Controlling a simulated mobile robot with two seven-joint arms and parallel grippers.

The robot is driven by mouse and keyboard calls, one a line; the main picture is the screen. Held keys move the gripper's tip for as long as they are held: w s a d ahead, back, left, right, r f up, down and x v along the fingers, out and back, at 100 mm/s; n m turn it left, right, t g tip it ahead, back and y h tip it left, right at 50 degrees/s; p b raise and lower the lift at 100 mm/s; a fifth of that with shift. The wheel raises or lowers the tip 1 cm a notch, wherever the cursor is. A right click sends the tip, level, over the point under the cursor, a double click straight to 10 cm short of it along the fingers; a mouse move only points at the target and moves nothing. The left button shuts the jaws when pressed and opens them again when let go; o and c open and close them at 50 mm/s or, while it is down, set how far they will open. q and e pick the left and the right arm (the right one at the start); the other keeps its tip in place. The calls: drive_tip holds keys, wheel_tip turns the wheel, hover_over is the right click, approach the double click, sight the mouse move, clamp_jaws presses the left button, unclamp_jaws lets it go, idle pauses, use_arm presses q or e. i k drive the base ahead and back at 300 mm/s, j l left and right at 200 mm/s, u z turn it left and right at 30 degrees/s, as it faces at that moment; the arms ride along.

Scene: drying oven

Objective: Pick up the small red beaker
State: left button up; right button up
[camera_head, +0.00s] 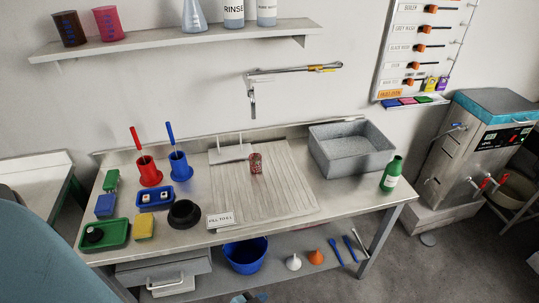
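A small reddish beaker (256,162) stands upright on the ribbed draining board (285,195) in the middle of the bench, just right of a small white rack (230,153). Its surface looks speckled, and nothing covers it from this view. A larger pink-red beaker (108,24) stands on the wall shelf, beside a dark brown-red one (69,29). Neither of my grippers can be made out in this view, and nothing is seen touching the beakers.
Red (149,172) and blue (180,166) holders with upright brushes stand left of the board. A black ring (184,213) and a white label (221,219) lie nearer. A grey basin (351,147) and green bottle (391,174) are right. The ribbed board is mostly clear.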

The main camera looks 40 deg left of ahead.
sight(255, 159)
drive_tip(key=u, duration=0.4)
drive_tip(key=k+u, duration=0.15)
drive_tip(key=u, duration=0.2)
drive_tip(key=j+u, duration=0.1)
drive_tip(key=u, duration=0.3)
drive_tip(key=i+l+z, duration=0.35)
drive_tip(key=i, duration=0.4)
drive_tip(key=i+l+z, duration=0.2)
drive_tip(key=i+l, duration=0.05)
drive_tip(key=i, duration=0.1)
